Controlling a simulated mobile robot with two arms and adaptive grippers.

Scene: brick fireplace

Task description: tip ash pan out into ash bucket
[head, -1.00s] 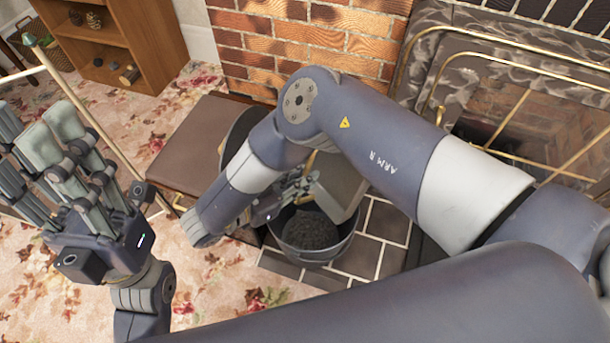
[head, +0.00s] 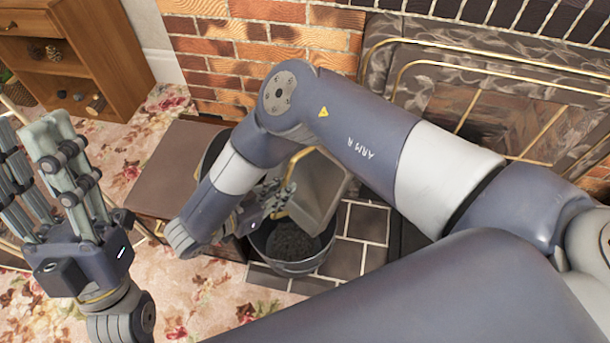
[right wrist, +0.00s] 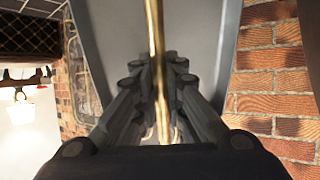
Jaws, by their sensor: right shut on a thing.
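The ash pan (head: 318,190) is a grey metal tray with a brass handle (head: 293,165), steeply tilted above the ash bucket. The ash bucket (head: 303,268) is a dark round pail on the tiled hearth, with dark grey ash (head: 293,240) inside. My right gripper (head: 278,196) is shut on the pan's brass handle, beside and above the bucket. In the right wrist view the brass handle (right wrist: 155,60) runs between the fingers, with the grey pan (right wrist: 205,40) behind; its inside is mostly hidden. My left gripper (head: 62,160) is raised at the left, open and empty.
A brown padded bench (head: 175,165) stands left of the bucket. The brick wall (head: 215,65) and the fireplace with its brass-framed screen (head: 480,100) are behind. A wooden shelf unit (head: 70,50) stands far left. Dark hearth tiles (head: 365,222) beside the bucket are bare.

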